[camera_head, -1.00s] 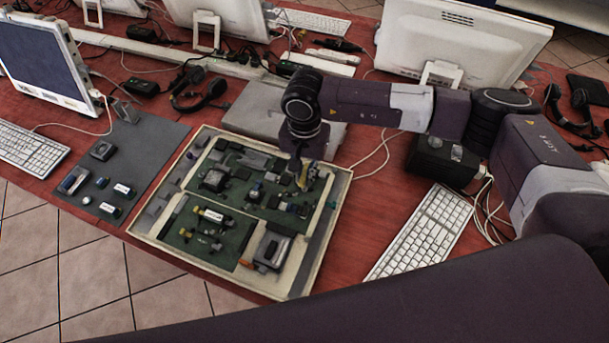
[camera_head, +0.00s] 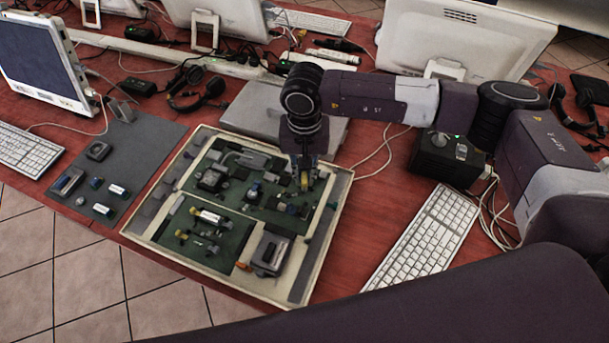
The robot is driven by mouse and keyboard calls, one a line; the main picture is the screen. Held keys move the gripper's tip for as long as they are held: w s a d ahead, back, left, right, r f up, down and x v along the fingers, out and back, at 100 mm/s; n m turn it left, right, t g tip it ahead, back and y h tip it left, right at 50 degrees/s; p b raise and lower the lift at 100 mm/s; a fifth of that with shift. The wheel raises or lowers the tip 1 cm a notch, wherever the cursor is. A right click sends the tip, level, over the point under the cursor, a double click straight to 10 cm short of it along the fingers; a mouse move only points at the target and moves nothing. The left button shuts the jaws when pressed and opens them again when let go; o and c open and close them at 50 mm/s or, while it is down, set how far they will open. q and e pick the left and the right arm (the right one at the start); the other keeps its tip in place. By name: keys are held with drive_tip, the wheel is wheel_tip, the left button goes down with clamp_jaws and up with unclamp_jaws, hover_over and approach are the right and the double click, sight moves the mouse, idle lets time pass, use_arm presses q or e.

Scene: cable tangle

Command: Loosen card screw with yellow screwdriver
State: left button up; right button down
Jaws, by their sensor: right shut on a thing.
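My right gripper (camera_head: 304,172) points down over the upper right part of the case with green panels (camera_head: 237,237). It is shut on the yellow screwdriver (camera_head: 304,182), of which only a small yellow part shows below the fingers. The screwdriver looks close to upright. Its tip is hidden or too small to see, so I cannot tell whether it touches anything. The card and its screw cannot be made out among the small dark parts on the panels. My left gripper is not in view.
A grey mat (camera_head: 140,150) with several small parts lies left of the case. A closed grey laptop-like slab (camera_head: 255,108) lies behind it. A white keyboard (camera_head: 425,238) and a black box (camera_head: 447,158) with cables stand at the right. Monitors line the back.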

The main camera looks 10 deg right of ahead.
drive_tip(key=shift+n+b, duration=0.9)
drive_tip(key=shift+n, duration=0.1)
drive_tip(key=shift+n+b, duration=2.3)
drive_tip(key=shift+n, duration=0.1)
drive_tip(key=shift+n+b, duration=0.6)
